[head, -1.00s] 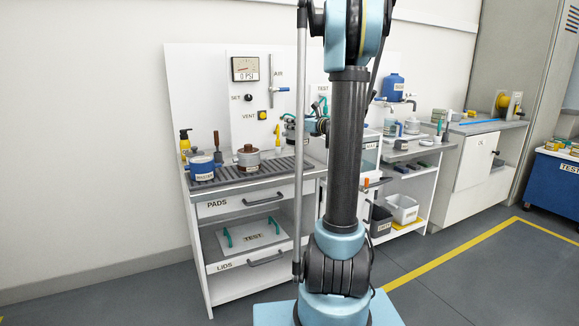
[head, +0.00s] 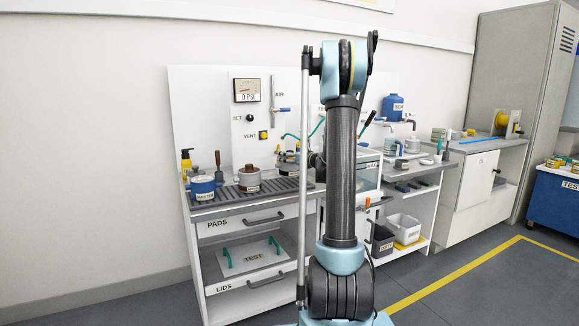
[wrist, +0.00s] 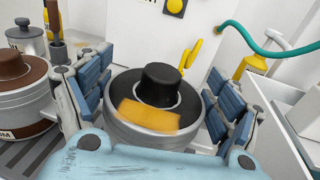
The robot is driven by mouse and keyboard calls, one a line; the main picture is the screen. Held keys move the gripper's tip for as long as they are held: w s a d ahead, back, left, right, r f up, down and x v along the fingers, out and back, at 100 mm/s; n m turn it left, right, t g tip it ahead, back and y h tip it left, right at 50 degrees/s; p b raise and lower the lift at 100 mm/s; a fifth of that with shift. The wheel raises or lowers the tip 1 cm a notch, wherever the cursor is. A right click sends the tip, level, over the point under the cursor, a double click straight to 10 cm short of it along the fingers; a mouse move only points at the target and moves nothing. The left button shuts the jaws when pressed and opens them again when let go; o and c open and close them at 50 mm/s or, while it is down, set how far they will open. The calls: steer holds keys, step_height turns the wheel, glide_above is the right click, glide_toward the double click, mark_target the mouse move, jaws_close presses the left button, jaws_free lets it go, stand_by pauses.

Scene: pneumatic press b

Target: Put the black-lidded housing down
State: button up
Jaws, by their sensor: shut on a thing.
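The black-lidded housing (wrist: 150,141) is a round metal pot with a black knob on top and an orange-yellow patch on its near side. In the wrist view it sits between the blue-padded fingers of my gripper (wrist: 156,108), which is shut on it. In the head view the housing (head: 287,161) is low over the dark ribbed rack (head: 232,194), right of the brown-lidded pot. My arm and gripper partly hide it there. I cannot tell whether its base touches the rack.
The brown-lidded pot (head: 249,180) stands close on the left; it also shows in the wrist view (wrist: 22,100). A blue pot (head: 203,187) is further left. A teal hose (wrist: 262,40) and the white back panel (head: 215,115) lie behind. A clear-sided box (head: 368,172) stands to the right.

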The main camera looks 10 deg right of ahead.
steer(key=shift+f, duration=1.95)
steer(key=o, duration=1.5)
steer(key=shift+s, duration=0.1)
